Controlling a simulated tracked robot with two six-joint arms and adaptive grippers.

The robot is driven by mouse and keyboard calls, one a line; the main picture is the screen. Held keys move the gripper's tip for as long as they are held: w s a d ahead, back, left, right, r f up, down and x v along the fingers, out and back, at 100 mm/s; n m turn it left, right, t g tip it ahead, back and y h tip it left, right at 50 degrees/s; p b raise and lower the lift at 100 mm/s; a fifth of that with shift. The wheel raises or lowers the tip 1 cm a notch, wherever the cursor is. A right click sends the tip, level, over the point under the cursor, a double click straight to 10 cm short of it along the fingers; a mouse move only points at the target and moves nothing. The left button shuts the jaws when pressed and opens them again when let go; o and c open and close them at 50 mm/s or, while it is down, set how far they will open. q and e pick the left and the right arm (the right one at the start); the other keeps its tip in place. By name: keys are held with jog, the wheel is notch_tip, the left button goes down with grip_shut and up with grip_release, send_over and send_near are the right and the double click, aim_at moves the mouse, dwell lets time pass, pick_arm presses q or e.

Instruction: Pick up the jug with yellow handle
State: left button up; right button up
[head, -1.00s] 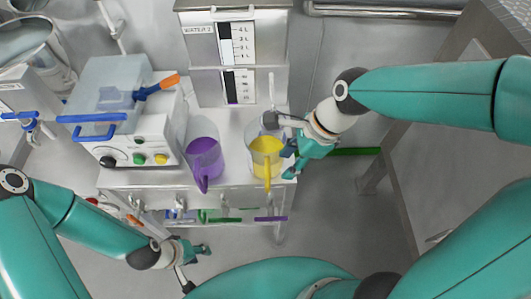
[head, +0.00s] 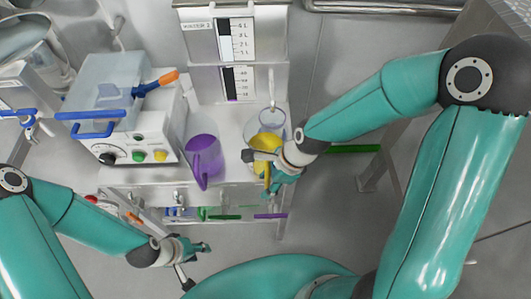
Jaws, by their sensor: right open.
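The jug with the yellow handle (head: 257,137) stands upright near the right front corner of the white bench top. My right gripper (head: 277,183) is open at the front of this jug, by its yellow handle. The wrist hides part of the jug and most of the handle, and I cannot tell whether the fingers touch it. My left gripper (head: 203,247) is low in front of the bench, away from the jugs. Its fingers are too small to read.
A purple jug (head: 204,158) stands left of the yellow one. A clear vessel (head: 272,122) is close behind the yellow jug, below a dispenser (head: 236,50) with level scales. A white machine (head: 135,140) with knobs and a blue handle fills the bench's left side.

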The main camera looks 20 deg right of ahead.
jog(key=shift+f, duration=0.1)
jog(key=shift+c, duration=0.2)
grip_shut()
dwell(0.5)
